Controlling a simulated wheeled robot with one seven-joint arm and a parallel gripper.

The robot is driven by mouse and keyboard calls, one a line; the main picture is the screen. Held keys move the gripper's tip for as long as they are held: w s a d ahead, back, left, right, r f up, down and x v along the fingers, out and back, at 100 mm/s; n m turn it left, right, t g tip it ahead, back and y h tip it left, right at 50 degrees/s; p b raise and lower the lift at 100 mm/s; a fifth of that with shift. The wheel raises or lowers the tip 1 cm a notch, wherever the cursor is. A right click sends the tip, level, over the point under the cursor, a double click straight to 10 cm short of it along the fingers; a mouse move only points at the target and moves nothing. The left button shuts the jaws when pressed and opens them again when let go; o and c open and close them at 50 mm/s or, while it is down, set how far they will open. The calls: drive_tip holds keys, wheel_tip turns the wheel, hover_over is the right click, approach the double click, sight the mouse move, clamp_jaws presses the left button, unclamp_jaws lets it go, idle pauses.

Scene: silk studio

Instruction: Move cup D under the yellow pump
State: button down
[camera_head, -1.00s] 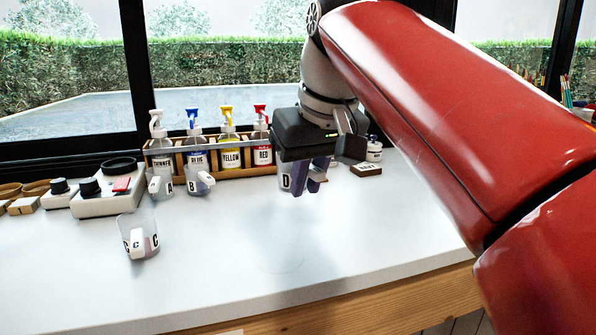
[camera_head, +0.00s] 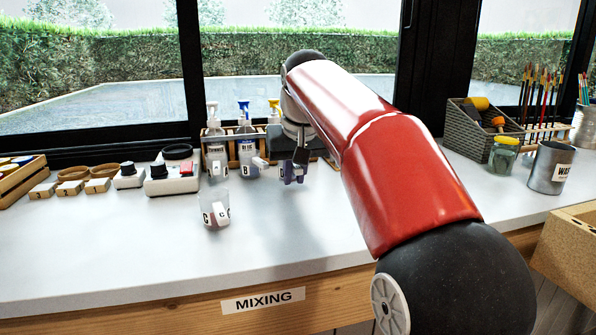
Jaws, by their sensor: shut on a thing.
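My gripper (camera_head: 292,176) is shut on cup D (camera_head: 282,173), at the back of the white table in front of the pump rack. Only a narrow part of the cup shows, with its letter; my fingers cover the rest. Whether its base touches the table I cannot tell. The yellow pump (camera_head: 274,105) shows just its head above my gripper; its bottle is hidden. Cup D is below and slightly right of that pump head in the picture. How far in front of the nozzle it is I cannot tell.
Cup B (camera_head: 260,165) stands close left of cup D, before the blue pump (camera_head: 244,106). Cup A (camera_head: 218,170) is further left, by the white pump (camera_head: 212,110). Cup C (camera_head: 214,212) stands nearer the front. The table right of cup C is clear.

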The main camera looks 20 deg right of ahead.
drive_tip(key=shift+w+f, duration=0.15)
drive_tip(key=shift+w, duration=0.75)
drive_tip(key=shift+w+p, duration=0.85)
drive_tip(key=shift+p, duration=0.15)
drive_tip(key=shift+w+f, duration=0.15)
drive_tip(key=shift+w, duration=2.35)
drive_tip(key=shift+f+b, duration=0.55)
drive_tip(key=shift+f, duration=0.1)
drive_tip(key=c, duration=1.3)
unclamp_jaws()
drive_tip(key=shift+c, duration=0.2)
